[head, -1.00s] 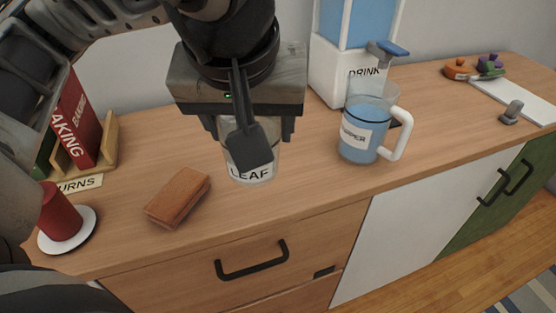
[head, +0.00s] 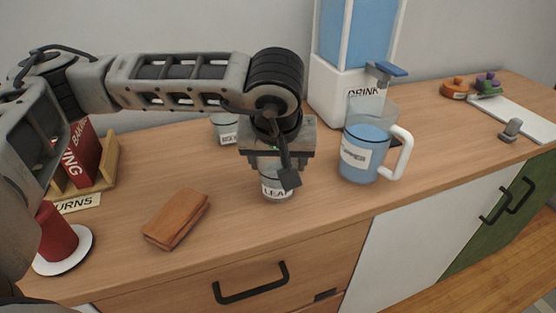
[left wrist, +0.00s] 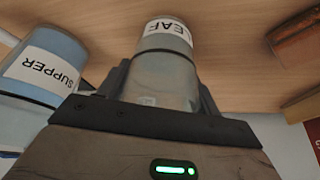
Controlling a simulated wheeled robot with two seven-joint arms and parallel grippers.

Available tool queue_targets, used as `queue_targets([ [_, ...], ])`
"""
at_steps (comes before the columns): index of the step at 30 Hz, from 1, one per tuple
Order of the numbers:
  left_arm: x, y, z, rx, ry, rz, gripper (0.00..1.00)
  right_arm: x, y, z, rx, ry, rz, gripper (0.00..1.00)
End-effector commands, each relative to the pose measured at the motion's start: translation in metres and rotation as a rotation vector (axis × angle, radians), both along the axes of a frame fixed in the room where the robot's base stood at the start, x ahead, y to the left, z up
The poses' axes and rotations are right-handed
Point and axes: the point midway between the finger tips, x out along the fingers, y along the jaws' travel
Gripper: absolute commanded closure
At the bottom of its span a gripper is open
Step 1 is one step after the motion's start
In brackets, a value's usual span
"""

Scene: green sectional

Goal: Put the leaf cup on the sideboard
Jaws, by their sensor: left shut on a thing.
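The leaf cup (head: 277,188) is a clear, greyish cup with a white LEAF label. It is upright at the sideboard top (head: 115,225), between the brown wallet-like block and the blue SUPPER mug. My left gripper (head: 277,165) comes down from above and is shut on the cup. The left wrist view shows the cup (left wrist: 165,72) between the two fingers, its labelled end near the wood. I cannot tell whether its base touches the top or hovers just above. My right gripper is not in view.
The SUPPER mug (head: 362,160) stands close on the right, before the DRINK dispenser (head: 340,90). Another labelled cup (head: 225,130) stands behind left. The brown block (head: 176,217) and a red candle-like cylinder (head: 58,235) on a white disc are left. Bare wood lies between block and cup.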

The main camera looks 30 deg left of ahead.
Motion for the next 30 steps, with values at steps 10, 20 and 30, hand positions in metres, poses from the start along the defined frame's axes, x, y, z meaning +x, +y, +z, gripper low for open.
queue_targets([
  [10,0.000,0.000,-0.006,-0.001,-0.001,0.001,0.59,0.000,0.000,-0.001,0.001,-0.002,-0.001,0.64],
  [20,0.000,0.000,-0.007,-0.001,-0.001,0.001,0.14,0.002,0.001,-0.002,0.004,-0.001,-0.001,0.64],
  [30,-0.004,-0.003,0.010,-0.003,-0.006,0.000,0.14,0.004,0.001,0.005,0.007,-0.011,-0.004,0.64],
])
